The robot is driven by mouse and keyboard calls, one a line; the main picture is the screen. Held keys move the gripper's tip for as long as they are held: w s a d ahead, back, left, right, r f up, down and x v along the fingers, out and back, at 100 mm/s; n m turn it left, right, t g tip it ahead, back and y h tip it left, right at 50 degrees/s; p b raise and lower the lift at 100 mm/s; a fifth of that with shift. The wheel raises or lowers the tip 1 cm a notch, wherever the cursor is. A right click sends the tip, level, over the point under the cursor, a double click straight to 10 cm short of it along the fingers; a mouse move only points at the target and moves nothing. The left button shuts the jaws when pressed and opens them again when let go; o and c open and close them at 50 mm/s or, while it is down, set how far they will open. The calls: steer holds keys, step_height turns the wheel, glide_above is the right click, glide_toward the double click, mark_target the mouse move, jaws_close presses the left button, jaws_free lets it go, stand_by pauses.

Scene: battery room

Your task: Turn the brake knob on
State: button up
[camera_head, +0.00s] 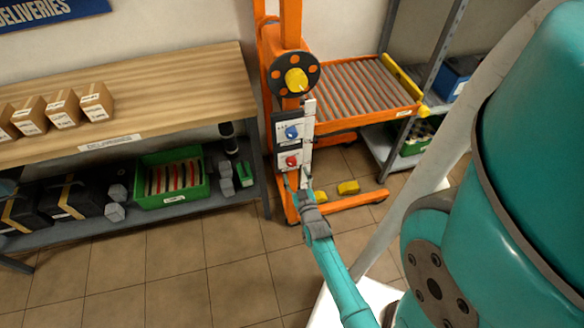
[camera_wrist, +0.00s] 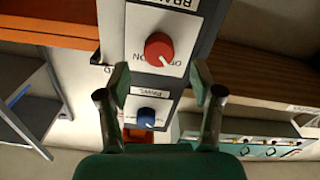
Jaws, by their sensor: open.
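The red knob (camera_head: 291,161) sits on a white plate on the front of the orange lift's post. In the wrist view, which is upside down, the red knob (camera_wrist: 159,49) is beside a partly cut-off label starting "BRA". A blue knob (camera_wrist: 147,117) with a "PAWL" label shows beyond it; in the head view the blue knob (camera_head: 291,132) is above the red one. My gripper (camera_head: 298,179) is just in front of and below the red knob. In the wrist view my gripper (camera_wrist: 161,82) is open, with nothing between its fingers; the red knob appears beyond the fingertips.
The orange lift (camera_head: 290,30) has a roller platform (camera_head: 365,88) at right and low legs on the floor. A wooden workbench (camera_head: 150,80) with boxes stands at left, its lower shelf holding a green crate (camera_head: 204,180). A grey rack (camera_head: 440,60) is at right. Tiled floor is clear in front.

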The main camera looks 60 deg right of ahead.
mark_target(293, 165)
steer(key=shift+x, duration=2.15)
steer(key=c, duration=1.1)
steer(key=shift+c, duration=0.2)
